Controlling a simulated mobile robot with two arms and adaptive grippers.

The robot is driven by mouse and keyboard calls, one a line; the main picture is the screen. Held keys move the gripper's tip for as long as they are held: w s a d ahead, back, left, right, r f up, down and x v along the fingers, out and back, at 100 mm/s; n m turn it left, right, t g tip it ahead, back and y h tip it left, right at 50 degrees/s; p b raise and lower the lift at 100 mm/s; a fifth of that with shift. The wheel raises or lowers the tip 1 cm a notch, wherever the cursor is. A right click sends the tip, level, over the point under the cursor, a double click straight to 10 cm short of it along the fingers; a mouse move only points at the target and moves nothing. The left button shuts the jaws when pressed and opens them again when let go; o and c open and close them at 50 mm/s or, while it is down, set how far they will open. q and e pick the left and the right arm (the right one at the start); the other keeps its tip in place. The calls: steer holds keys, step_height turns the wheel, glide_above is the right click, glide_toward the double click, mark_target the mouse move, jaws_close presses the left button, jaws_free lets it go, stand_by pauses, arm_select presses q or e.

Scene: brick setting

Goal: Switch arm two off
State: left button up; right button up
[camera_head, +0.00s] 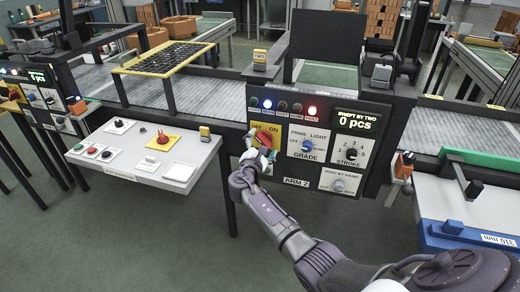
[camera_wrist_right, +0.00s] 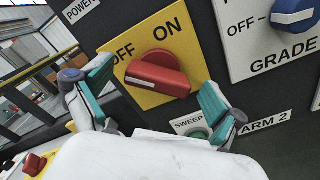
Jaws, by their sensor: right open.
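The arm two panel (camera_head: 335,130) carries a yellow switch plate (camera_head: 274,133) marked OFF and ON, with a red rotary knob (camera_head: 264,139). In the right wrist view the red knob (camera_wrist_right: 158,74) has its bar slanted across the plate, one end just below the OFF label. My right gripper (camera_head: 257,150) is at the lower left of the knob, partly covering the plate. In the wrist view my right gripper (camera_wrist_right: 150,98) is open, its teal-padded fingers apart on either side of the knob; contact cannot be told. My left gripper is not in view.
A blue GRADE knob (camera_head: 307,146) and a black STROKE knob (camera_head: 350,153) sit to the right. Blue and red lamps (camera_head: 312,109) are lit above, beside a display (camera_head: 357,119) reading 0 pcs. A white side table (camera_head: 142,170) with buttons stands at the left.

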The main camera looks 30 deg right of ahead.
steer(key=v, duration=1.1)
steer(key=shift+s+a, duration=0.25)
steer(key=shift+a, duration=0.1)
